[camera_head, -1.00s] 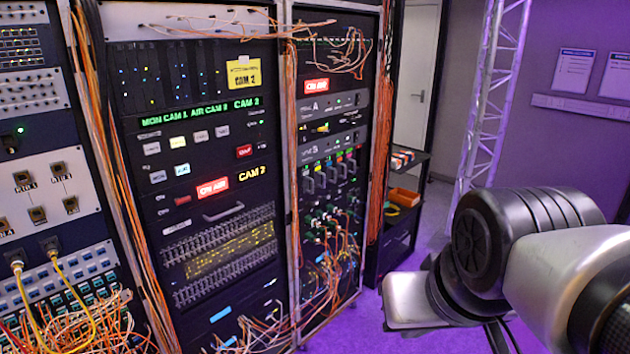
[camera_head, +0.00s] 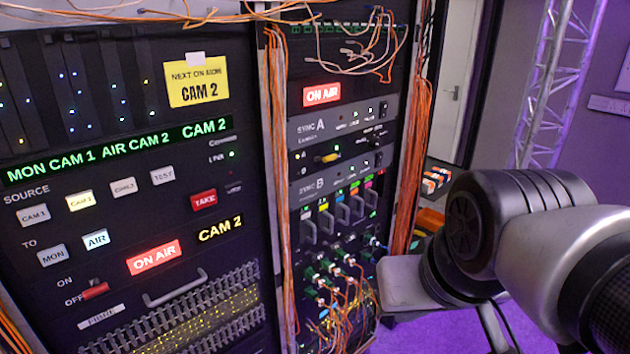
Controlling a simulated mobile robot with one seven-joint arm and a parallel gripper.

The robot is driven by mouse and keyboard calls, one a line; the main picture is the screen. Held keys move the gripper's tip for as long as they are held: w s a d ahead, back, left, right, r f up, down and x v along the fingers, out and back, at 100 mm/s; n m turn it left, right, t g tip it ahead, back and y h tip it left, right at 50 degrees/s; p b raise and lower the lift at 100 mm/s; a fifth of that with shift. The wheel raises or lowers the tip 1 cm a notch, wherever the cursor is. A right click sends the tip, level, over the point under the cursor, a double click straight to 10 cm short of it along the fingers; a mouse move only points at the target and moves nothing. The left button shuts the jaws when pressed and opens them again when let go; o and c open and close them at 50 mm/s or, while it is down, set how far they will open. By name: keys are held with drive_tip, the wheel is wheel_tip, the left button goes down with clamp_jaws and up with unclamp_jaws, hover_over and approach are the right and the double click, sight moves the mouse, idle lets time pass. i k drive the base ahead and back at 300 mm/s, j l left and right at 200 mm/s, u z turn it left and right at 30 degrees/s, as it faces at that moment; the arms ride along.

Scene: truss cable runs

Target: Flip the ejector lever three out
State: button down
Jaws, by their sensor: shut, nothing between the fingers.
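A row of several grey ejector levers (camera_head: 343,211) sits below the SYNC B unit in the right rack, with small coloured tabs above them. The middle, third lever is among them. The levers look alike and stand side by side; I cannot tell whether any is flipped out. My arm comes in from the right, with its silver end section right of the lower rack and apart from the levers. My gripper's fingers are not in view.
Green plugs with orange cables (camera_head: 330,270) crowd the panel just below the levers. Loose cables hang over the top, and an orange bundle (camera_head: 415,150) runs down the rack's right side. A truss (camera_head: 560,80) stands at the right. Purple floor is free below my arm.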

sight(348, 238)
drive_tip(key=i+l, duration=0.15)
drive_tip(key=i, duration=0.35)
drive_tip(key=i+l+u, duration=0.1)
drive_tip(key=i, duration=0.35)
drive_tip(key=l, duration=0.1)
